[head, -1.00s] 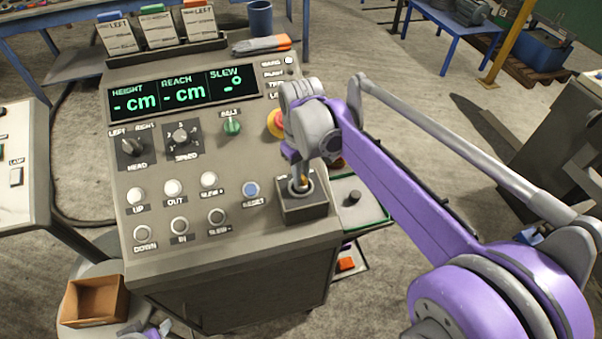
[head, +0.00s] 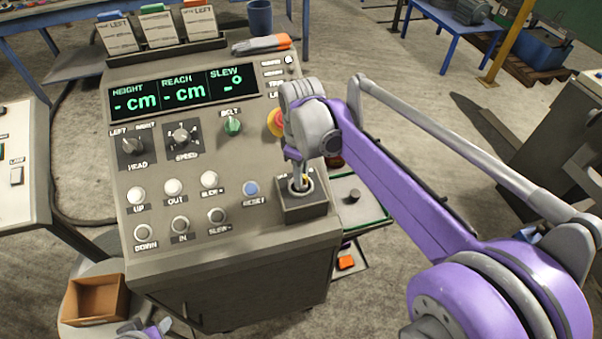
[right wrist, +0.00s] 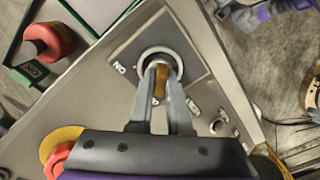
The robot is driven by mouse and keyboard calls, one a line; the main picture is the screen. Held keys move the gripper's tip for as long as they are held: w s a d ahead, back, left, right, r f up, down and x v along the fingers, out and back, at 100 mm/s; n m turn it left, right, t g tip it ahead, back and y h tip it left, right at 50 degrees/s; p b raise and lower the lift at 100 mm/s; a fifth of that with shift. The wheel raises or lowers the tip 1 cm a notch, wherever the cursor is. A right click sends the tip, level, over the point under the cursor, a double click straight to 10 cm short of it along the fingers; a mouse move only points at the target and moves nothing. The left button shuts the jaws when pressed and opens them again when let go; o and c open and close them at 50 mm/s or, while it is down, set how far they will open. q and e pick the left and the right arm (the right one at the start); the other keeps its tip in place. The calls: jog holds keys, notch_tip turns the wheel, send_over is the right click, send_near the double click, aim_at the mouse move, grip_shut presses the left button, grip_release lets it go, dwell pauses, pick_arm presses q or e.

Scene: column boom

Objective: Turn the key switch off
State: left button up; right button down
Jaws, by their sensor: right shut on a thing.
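The key switch (head: 314,207) is a round metal lock on a dark square plate at the lower right of the console panel. My right gripper (head: 302,181) reaches down onto it from above. In the right wrist view, the two grey fingers (right wrist: 158,85) are shut on the brass-coloured key (right wrist: 160,76), which sits in the ring of the lock (right wrist: 166,52). Small white labels lie beside the ring, partly hidden by the fingers. Of my left arm only a small purple and grey part (head: 152,331) shows at the bottom edge; its fingers cannot be made out.
The console (head: 240,262) has a lit display (head: 185,92), several knobs and buttons, and a red and yellow stop button (head: 274,122) close to my right wrist. A side shelf (head: 352,203) adjoins the right side. An open cardboard box (head: 96,299) stands at lower left.

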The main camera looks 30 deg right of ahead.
jog(key=c, duration=0.9)
grip_release()
jog(key=shift+o, duration=0.2)
notch_tip(320, 180, up, 11)
jog(key=shift+p, duration=0.35)
jog(key=shift+f, duration=0.1)
